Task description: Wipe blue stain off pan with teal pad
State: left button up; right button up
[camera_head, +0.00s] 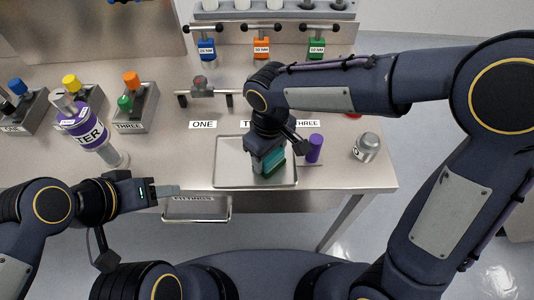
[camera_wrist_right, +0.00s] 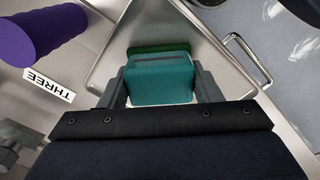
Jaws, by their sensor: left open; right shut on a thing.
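The metal pan (camera_head: 228,172) is a shallow silver tray near the table's front edge; it also shows in the wrist view (camera_wrist_right: 112,72). My right gripper (camera_head: 266,158) reaches down over the pan, its two fingers closed on the teal pad (camera_wrist_right: 160,82). The teal pad has a darker green underside (camera_wrist_right: 158,48) facing the pan; I cannot tell whether it touches. No blue stain shows on the visible pan surface; the part under the pad and gripper is hidden. My left gripper (camera_head: 166,191) is open and empty, left of the pan at the table's front edge.
A purple cylinder (camera_head: 315,148) stands just right of the pan, with a silver round object (camera_head: 367,147) beyond it. A "FITTINGS" tray (camera_head: 196,209) hangs below the front edge.

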notch_tip(320, 180, up, 2)
jog(key=shift+r+p, duration=0.25)
jog(key=shift+p, duration=0.1)
jog(key=shift+a+r+p, duration=0.15)
jog(key=shift+r+p, duration=0.45)
jog(key=shift+r, duration=0.15)
jog(key=shift+r+p, duration=0.6)
jog(key=shift+r, duration=0.1)
jog(key=shift+r+p, duration=1.1)
jog(key=shift+r, duration=0.25)
pick_arm(q)
notch_tip(320, 180, up, 6)
jog(key=shift+s+a, duration=0.4)
jog(key=shift+a, duration=0.05)
